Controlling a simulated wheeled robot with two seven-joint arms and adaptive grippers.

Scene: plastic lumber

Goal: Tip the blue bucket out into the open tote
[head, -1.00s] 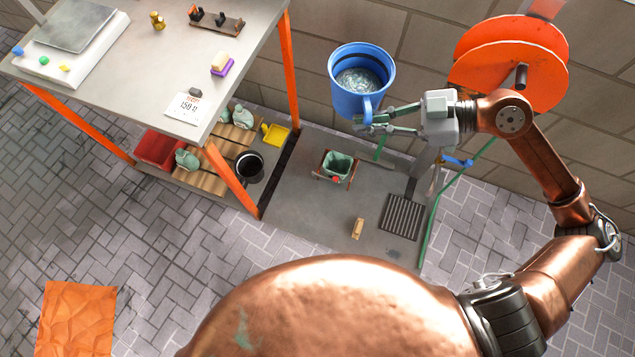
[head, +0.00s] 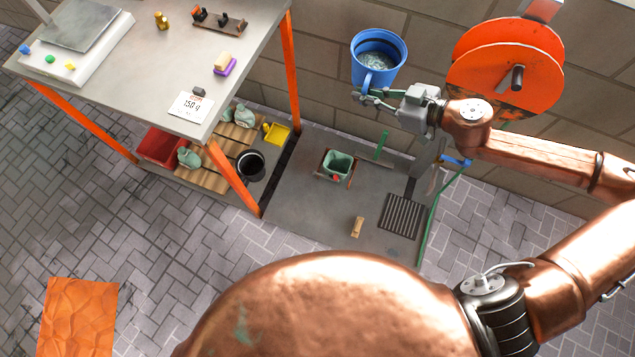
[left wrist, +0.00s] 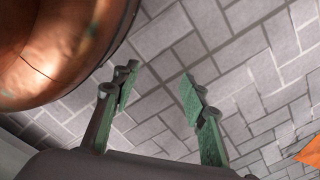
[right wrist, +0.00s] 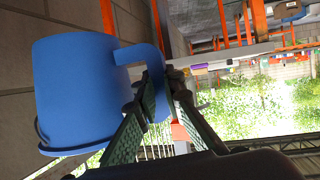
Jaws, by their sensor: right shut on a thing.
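The blue bucket (head: 378,62) hangs in the air before the block wall, roughly upright, with a pale, glassy-looking content showing inside its rim. My right gripper (head: 368,95) is shut on the bucket's handle, which also shows between the fingers in the right wrist view (right wrist: 145,55). An open red tote (head: 160,147) sits on the low shelf under the bench, partly hidden by the bench top. A small open green container (head: 338,165) in a reddish frame stands on the grey floor slab below the bucket. My left gripper (left wrist: 158,82) is open and empty above the paving.
The bench (head: 150,70) with orange legs stands at the left, carrying a scale. A black bucket (head: 250,166) and a yellow scoop (head: 276,133) are by its low shelf. An orange hose reel (head: 505,68) is on the wall at right. A drain grate (head: 400,216) lies on the slab.

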